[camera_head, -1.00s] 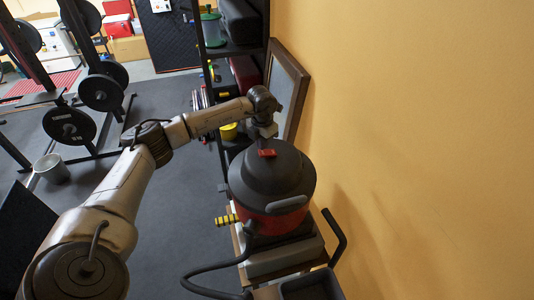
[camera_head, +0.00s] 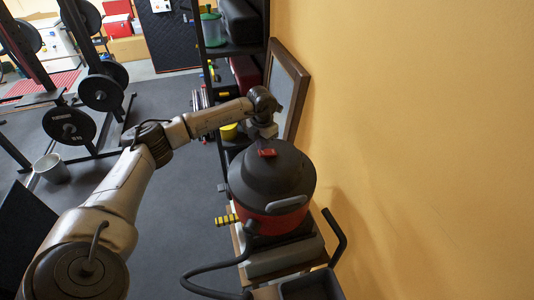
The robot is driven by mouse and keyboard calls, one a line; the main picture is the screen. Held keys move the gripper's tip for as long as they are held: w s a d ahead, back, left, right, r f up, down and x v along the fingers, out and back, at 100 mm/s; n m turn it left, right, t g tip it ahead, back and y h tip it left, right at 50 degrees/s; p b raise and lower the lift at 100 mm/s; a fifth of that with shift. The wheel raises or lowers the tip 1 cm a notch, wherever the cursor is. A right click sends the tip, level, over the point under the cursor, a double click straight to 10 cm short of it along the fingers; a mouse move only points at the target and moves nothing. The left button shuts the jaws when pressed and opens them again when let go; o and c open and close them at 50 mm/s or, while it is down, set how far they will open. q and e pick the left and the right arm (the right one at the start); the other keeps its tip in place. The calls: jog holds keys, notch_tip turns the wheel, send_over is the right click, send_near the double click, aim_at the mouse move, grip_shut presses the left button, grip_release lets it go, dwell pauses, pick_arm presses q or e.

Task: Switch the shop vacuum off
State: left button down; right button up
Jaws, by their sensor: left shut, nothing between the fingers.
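The shop vacuum (camera_head: 270,182) has a dark grey lid and a red body, and it stands upright on a cart in the middle of the view. A small red switch (camera_head: 267,153) sits on top of its lid. My left arm reaches in from the left, and my left gripper (camera_head: 264,137) points down at the top of the lid, just behind the switch. Its fingers are shut and empty, and their tips are small and partly hidden. I cannot tell whether they touch the switch. My right gripper is not in view.
A black hose (camera_head: 210,272) runs from the vacuum down to the left. The cart (camera_head: 322,220) has a black handle. Dark shelving (camera_head: 238,50) and a framed mirror (camera_head: 286,85) stand behind the vacuum. A yellow wall closes the right side. A squat rack stands far left, with open floor (camera_head: 180,215) between.

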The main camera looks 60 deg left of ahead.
aim_at(263, 152)
pick_arm(q)
jog(key=shift+f, duration=0.5)
jog(key=shift+f+b, duration=0.45)
jog(key=shift+b, duration=0.1)
jog(key=shift+f, duration=0.4)
jog(key=shift+r, duration=0.1)
dwell(0.4)
jog(key=shift+r+p, duration=0.95)
jog(key=shift+r, duration=0.45)
jog(key=shift+r+p, duration=1.5)
jog(key=shift+r, duration=0.6)
